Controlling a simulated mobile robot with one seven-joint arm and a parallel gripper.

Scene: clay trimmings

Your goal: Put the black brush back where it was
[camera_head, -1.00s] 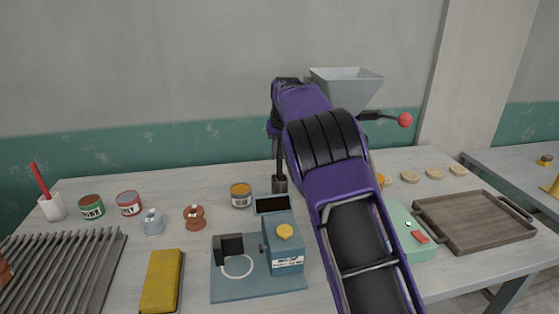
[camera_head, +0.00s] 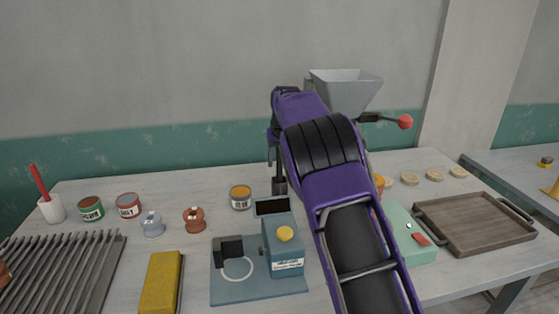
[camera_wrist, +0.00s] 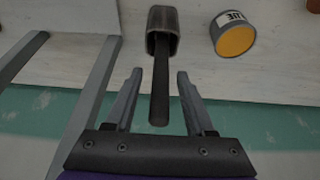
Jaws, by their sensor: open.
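The black brush shows in the wrist view as a dark upright handle (camera_wrist: 160,92). Its lower end is inside a dark grey cup (camera_wrist: 163,30), which also stands on the table left of my arm in the head view (camera_head: 279,186). My gripper (camera_wrist: 156,78) is open, with one finger on each side of the handle in the wrist view and a gap on both sides. The brush's bristles are not visible. In the head view my gripper is small and partly hidden by my purple arm.
A yellow-orange tin (camera_head: 240,197) stands close left of the cup. A blue-grey device (camera_head: 283,240) is in front of it. A grey hopper (camera_head: 345,88) with a red-knobbed lever rises behind my arm. A wooden tray (camera_head: 475,222) lies at the right.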

